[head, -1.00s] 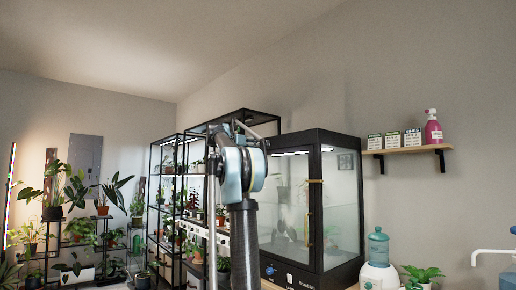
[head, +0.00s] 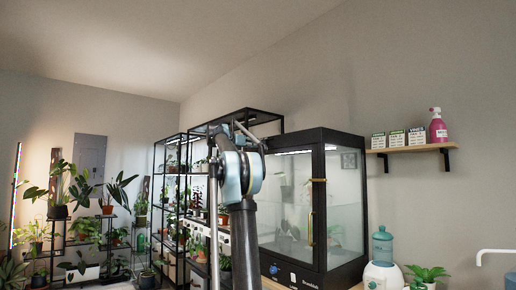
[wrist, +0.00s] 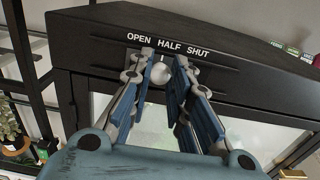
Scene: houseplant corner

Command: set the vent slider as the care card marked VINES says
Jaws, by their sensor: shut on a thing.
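In the wrist view, the pale round vent slider knob (wrist: 161,73) sits on the dark top band of the glass cabinet, under the white words OPEN, HALF and SHUT (wrist: 168,43). It is roughly below HALF. My gripper (wrist: 163,70) is shut on the knob, with a blue-padded finger on each side. In the head view, the card marked VINES (head: 417,135) is the rightmost of three small cards on the wall shelf; its smaller lines are too blurred to read. The gripper and slider are not clear there, with my arm in front.
The glass cabinet (head: 318,215) has a brass door handle. A pink spray bottle (head: 438,128) stands beside the cards on the shelf (head: 410,149). A teal-topped dispenser (head: 383,250) and a small plant stand to the right. Black plant racks (head: 170,200) stand left.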

